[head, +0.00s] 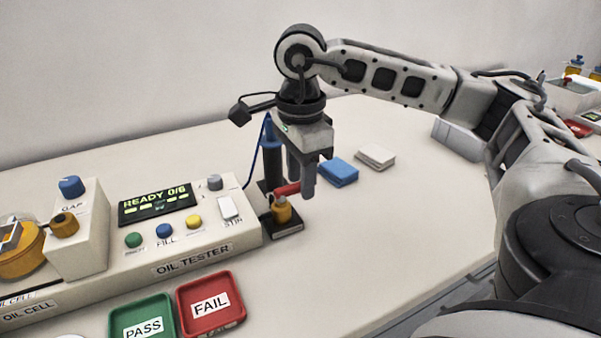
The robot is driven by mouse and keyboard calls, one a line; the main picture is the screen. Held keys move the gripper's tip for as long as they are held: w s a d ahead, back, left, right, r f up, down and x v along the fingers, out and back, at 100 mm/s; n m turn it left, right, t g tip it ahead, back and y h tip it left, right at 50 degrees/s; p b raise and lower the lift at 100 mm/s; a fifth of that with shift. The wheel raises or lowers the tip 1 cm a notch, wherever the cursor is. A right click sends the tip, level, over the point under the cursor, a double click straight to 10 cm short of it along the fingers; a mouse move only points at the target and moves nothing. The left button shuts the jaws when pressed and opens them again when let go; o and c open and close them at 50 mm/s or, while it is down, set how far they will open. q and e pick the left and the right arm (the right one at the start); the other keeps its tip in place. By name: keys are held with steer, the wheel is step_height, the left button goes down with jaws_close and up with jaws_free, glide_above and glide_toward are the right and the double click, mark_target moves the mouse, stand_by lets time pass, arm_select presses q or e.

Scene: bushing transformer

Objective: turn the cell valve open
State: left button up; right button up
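The cell valve is a small brass-yellow body (282,211) with a red lever handle (287,189). It stands on a dark base plate (287,232) at the right end of the oil tester. The lever points to the right, slightly upward. My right gripper (301,185) points down over the valve from above. Its two fingers are beside the lever's outer end, and one finger covers the tip. Whether the fingers press on the lever cannot be told from this view. My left gripper is not in view.
The oil tester (195,249) stands left of the valve; its display reads READY 0/6. A dark column (272,165) with a blue top stands just behind the valve. Blue (339,172) and white (375,155) pads lie behind right. Green (143,320) and red (211,304) trays lie in front. Table right of the valve is clear.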

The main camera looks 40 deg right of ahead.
steer(key=shift+c, duration=0.3)
jaws_close()
